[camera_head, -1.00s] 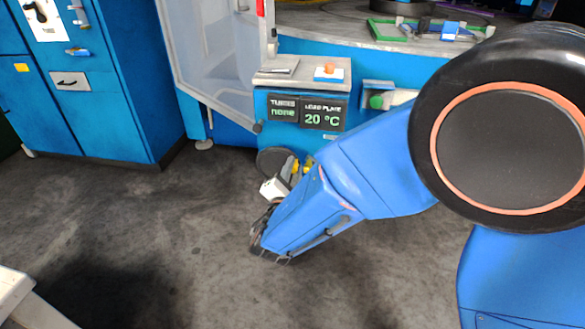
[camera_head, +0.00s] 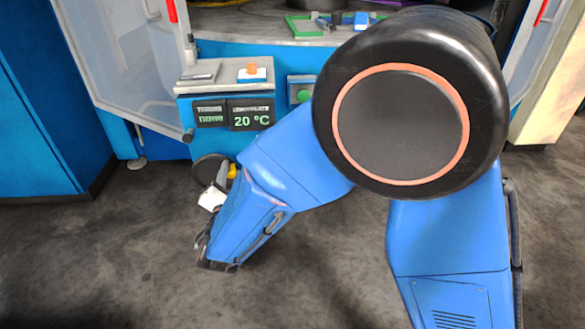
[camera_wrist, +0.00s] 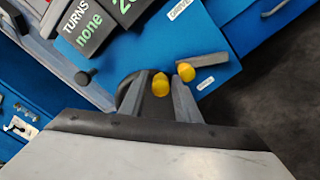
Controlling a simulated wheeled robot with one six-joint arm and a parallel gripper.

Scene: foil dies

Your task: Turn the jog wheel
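A dark round wheel (camera_head: 207,169), which I take for the jog wheel, sits low on the blue machine front, below the display panel. My gripper (camera_head: 231,172) is close to its right side in the head view. In the wrist view the wheel (camera_wrist: 126,89) is partly hidden behind my left finger. Nothing is seen held. I cannot tell whether a finger touches the wheel. The display panel (camera_head: 234,114) reads TURNS none and 20 °C.
An orange button (camera_head: 252,71) tops the console (camera_head: 200,84). A green button (camera_head: 303,96) is to its right. A clear door (camera_head: 125,60) stands open at left, beside a blue cabinet (camera_head: 40,120). A grey bar (camera_wrist: 204,58) is near my right fingertip. Floor in front is open.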

